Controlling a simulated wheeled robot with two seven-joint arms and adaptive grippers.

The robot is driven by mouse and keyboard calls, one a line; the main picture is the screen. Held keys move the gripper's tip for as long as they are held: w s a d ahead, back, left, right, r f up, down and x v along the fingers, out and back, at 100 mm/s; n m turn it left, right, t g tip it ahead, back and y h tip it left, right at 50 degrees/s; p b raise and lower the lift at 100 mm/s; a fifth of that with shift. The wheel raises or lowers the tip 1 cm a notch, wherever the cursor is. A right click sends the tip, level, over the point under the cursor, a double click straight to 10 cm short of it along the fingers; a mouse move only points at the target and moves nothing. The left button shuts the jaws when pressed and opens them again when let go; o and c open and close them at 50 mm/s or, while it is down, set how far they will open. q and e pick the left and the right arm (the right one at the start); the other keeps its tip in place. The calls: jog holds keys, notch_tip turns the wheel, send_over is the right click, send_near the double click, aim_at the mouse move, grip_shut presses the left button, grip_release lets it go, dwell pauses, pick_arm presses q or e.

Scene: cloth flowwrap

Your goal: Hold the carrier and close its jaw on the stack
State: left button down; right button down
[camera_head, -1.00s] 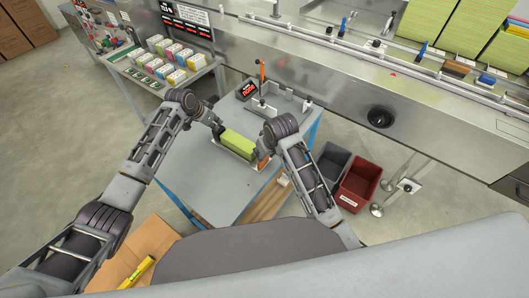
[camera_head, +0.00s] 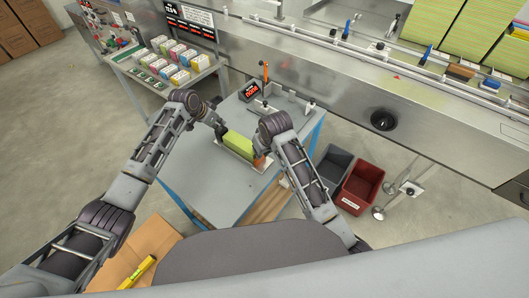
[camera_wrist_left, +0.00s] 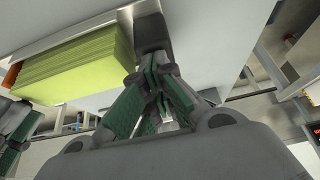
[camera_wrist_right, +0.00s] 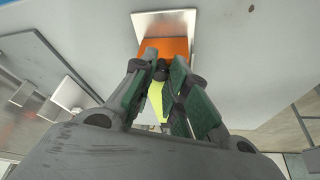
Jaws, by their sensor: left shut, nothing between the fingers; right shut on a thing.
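The stack (camera_head: 238,146) is a yellow-green block of thin layers lying on the metal carrier (camera_head: 236,160) on the grey table. An orange jaw piece (camera_wrist_right: 168,32) stands at the carrier's right end. A dark upright piece (camera_wrist_left: 150,28) is at the stack's other end. My left gripper (camera_head: 221,130) is shut and empty beside that dark piece; the left wrist view shows its fingertips together (camera_wrist_left: 152,72). My right gripper (camera_wrist_right: 160,68) is shut at the orange jaw piece, apparently on it; its fingertips hide the exact contact. The stack shows faintly between its fingers.
Grey (camera_head: 331,167) and red (camera_head: 361,184) bins stand on the floor to the right. A shelf of coloured packs (camera_head: 170,60) is at back left. The table's front is clear.

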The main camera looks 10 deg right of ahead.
jog(key=c, duration=1.3)
grip_release()
jog(key=shift+r, duration=0.15)
jog(key=shift+v, duration=5.9)
